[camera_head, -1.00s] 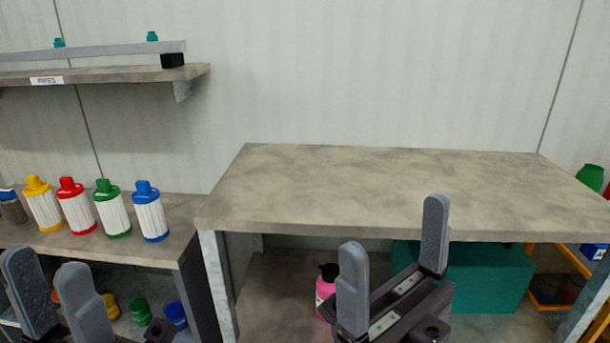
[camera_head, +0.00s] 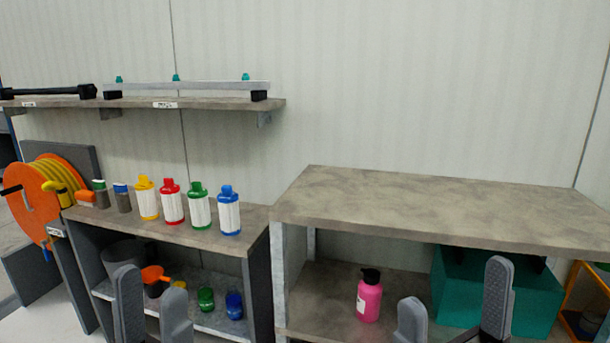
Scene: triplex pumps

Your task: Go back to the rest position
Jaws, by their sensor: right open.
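My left gripper (camera_head: 150,308) is at the bottom left in the head view, in front of the lower shelf. Its two grey fingers stand apart with nothing between them. My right gripper (camera_head: 453,315) is at the bottom right, in front of the right bench. Its fingers are wide apart and empty. Both grippers are cut off by the bottom edge of the picture. Neither is seen touching anything.
The right bench top (camera_head: 440,205) is bare. Below it are a pink bottle (camera_head: 369,298) and a teal box (camera_head: 462,288). The left bench (camera_head: 255,222) carries several coloured-cap bottles. An orange hose reel (camera_head: 35,205) stands far left; a wall shelf (camera_head: 200,104) hangs above.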

